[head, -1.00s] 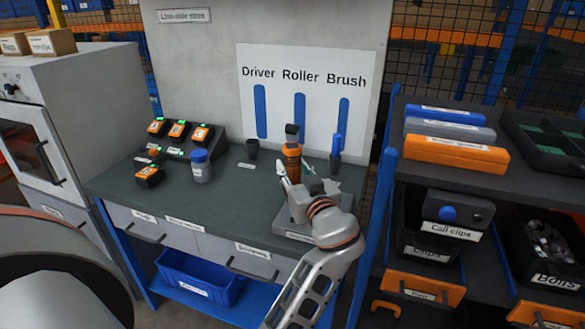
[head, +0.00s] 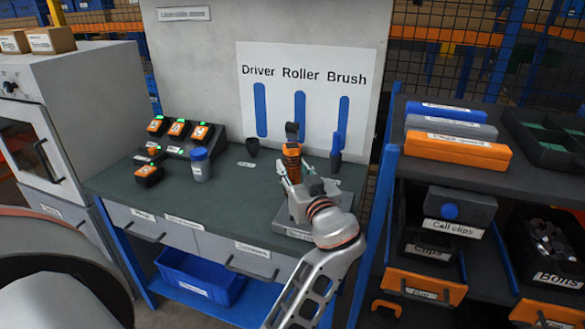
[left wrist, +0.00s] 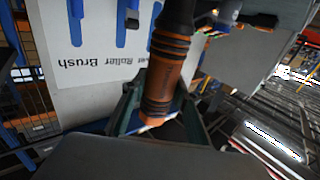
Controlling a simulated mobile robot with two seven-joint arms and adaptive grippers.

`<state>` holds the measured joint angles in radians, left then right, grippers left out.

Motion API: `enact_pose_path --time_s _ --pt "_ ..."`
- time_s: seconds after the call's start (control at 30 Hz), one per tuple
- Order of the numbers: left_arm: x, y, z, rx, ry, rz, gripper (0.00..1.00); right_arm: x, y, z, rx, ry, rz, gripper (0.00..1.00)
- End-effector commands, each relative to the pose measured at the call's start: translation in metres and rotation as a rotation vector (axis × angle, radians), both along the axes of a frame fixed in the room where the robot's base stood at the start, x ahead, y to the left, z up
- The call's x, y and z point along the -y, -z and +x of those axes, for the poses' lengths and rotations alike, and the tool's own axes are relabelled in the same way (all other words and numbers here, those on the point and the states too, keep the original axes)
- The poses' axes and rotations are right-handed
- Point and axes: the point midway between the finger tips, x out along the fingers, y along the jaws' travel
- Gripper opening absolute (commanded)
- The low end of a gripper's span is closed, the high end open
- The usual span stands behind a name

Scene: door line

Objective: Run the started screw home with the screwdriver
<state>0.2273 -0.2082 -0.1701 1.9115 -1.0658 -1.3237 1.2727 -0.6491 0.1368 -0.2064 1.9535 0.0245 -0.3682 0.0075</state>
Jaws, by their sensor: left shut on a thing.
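My left gripper (head: 291,176) is shut on the orange and black screwdriver (head: 291,150), which stands about upright above the right part of the bench. In the left wrist view the ribbed orange and black handle (left wrist: 164,75) lies between the finger pads. A grey block (head: 296,230) with a label on its front sits on the bench beneath the gripper. The screw and the driver's tip are hidden behind the gripper and wrist. My right gripper is not in view.
The green bench top (head: 235,205) is clear left of the block. The tool board (head: 305,100) rises behind. Shelving with an orange case (head: 457,150) is at right.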

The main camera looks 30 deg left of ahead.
Motion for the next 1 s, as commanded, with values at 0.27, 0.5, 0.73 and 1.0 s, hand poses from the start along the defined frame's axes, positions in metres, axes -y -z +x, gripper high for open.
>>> enact_pose_path --time_s 0.27,0.5,0.73,1.0 --pt "0.0 0.0015 0.0 0.001 0.0 0.0 0.0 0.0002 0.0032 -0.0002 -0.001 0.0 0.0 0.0" --pt "0.0 0.0052 0.0001 -0.001 0.0 -0.001 0.0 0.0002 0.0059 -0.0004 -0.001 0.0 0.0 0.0" --pt "0.0001 0.0059 0.0001 -0.003 0.0 -0.002 0.0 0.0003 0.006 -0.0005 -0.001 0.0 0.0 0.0" --pt "0.0001 0.0071 0.0002 -0.003 0.001 -0.002 0.0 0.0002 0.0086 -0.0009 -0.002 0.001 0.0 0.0"
